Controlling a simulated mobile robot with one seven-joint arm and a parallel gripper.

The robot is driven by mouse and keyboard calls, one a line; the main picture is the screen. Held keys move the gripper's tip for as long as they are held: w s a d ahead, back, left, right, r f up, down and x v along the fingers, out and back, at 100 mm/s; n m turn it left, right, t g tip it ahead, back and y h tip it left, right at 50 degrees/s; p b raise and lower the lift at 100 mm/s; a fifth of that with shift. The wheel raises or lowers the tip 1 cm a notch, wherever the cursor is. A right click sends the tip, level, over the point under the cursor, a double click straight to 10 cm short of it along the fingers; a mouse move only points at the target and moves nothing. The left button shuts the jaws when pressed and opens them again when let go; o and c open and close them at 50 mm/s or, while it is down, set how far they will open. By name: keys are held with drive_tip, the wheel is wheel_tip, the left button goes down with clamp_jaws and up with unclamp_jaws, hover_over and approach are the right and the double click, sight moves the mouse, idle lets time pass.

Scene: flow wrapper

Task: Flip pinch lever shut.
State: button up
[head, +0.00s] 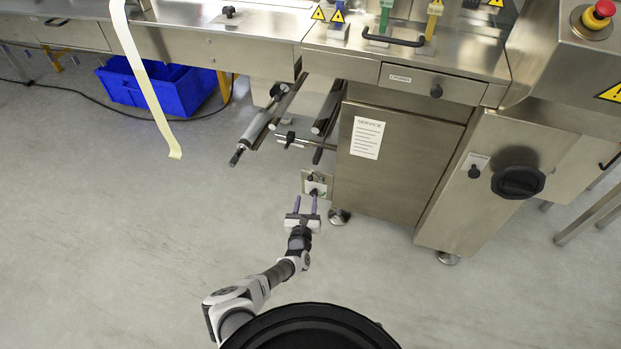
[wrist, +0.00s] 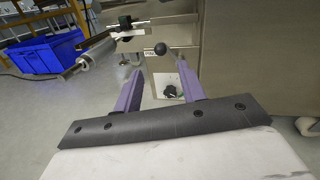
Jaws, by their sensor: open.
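The pinch lever (head: 319,152) seems to be the dark lever hanging by the rollers at the left side of the machine cabinet. In the wrist view a black ball knob (wrist: 160,49), likely its end, shows just beyond and above the fingertips. My gripper (head: 306,197) is open, with its two purple fingers apart and nothing between them. It is low in front of the rollers, nearer to me than the lever and apart from it. In the wrist view the fingers (wrist: 160,78) point forward below the ball knob. The lever's pivot is not clear.
A small panel with a dark knob (head: 315,188) is just beyond my fingertips. Steel rollers (head: 258,126) jut out above left. A pale film strip (head: 146,80) hangs at the left. The steel cabinet (head: 390,160) stands right.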

sight(309, 179)
drive_tip(key=shift+w+d+b, duration=0.2)
drive_tip(key=shift+w+b, duration=0.55)
drive_tip(key=shift+w, duration=1.1)
drive_tip(key=shift+w+d+b, duration=0.25)
drive_tip(key=shift+w+b, duration=0.55)
drive_tip(key=shift+w, duration=1)
drive_tip(key=shift+w+d+b, duration=0.2)
drive_tip(key=shift+w+b, duration=0.55)
drive_tip(key=shift+w, duration=1.1)
drive_tip(key=shift+c, duration=0.2)
drive_tip(key=c, duration=0.8)
drive_tip(key=shift+a+f+n+b, duration=0.2)
drive_tip(key=shift+f+n+b, duration=0.05)
drive_tip(key=shift+n+b, duration=0.2)
drive_tip(key=shift+r, duration=0.1)
clamp_jaws()
